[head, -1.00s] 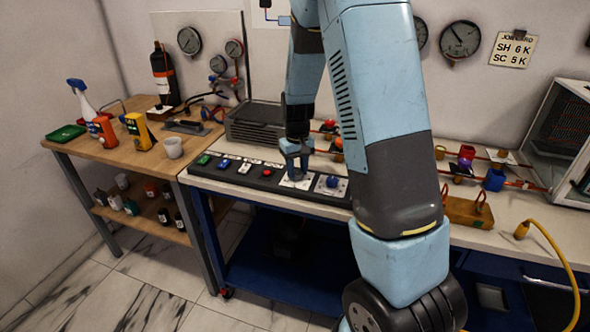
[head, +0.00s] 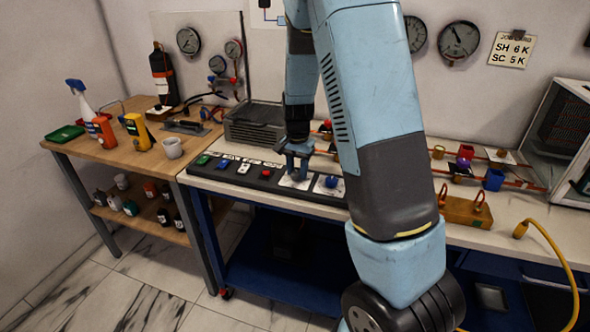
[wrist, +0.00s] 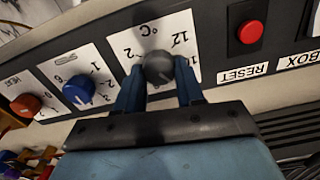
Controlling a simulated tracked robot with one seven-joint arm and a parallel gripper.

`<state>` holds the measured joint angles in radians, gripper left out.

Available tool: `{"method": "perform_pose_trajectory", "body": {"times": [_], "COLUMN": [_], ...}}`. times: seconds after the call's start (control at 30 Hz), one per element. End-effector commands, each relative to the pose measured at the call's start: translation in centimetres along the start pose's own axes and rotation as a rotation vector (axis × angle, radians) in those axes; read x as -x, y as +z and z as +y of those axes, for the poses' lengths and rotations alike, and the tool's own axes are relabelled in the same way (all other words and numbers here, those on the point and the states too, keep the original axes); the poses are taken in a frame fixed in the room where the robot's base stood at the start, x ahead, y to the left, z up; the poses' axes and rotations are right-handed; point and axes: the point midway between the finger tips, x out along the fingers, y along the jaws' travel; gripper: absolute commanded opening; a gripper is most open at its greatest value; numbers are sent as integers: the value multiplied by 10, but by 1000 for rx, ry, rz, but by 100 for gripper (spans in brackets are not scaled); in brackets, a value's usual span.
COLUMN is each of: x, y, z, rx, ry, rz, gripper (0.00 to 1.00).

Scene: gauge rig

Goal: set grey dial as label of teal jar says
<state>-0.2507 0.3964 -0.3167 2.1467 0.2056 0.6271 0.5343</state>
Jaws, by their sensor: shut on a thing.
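The grey dial (wrist: 158,67) is a dark round knob on a white plate with a °C scale, upside down in the wrist view. My gripper (wrist: 159,76) has one finger on each side of the knob and is shut on it. In the head view my gripper (head: 298,172) points down at the control strip and hides the grey dial. The dial's exact setting is too unclear to read.
A blue dial (wrist: 78,90) and a red-brown dial (wrist: 26,105) sit to the left in the wrist view. A red RESET button (wrist: 250,32) is to the right. A job card (head: 513,49) hangs on the wall. A grey case (head: 255,122) stands behind the strip.

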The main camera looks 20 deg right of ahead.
Motion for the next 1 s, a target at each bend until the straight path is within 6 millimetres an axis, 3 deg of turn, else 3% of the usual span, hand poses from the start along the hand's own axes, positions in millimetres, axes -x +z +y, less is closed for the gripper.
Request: {"method": "perform_pose_trajectory", "body": {"times": [0.3, 0.8, 0.83, 1.0], "x": [2, 2, 2, 1], "y": [-1, 0, 0, 0], "z": [-3, -4, -4, -3], "rx": [-104, -120, -120, -121], "ry": [-6, -7, -7, -5], "rz": [4, 4, 4, 3], "gripper": [7, 7, 39, 55]}}
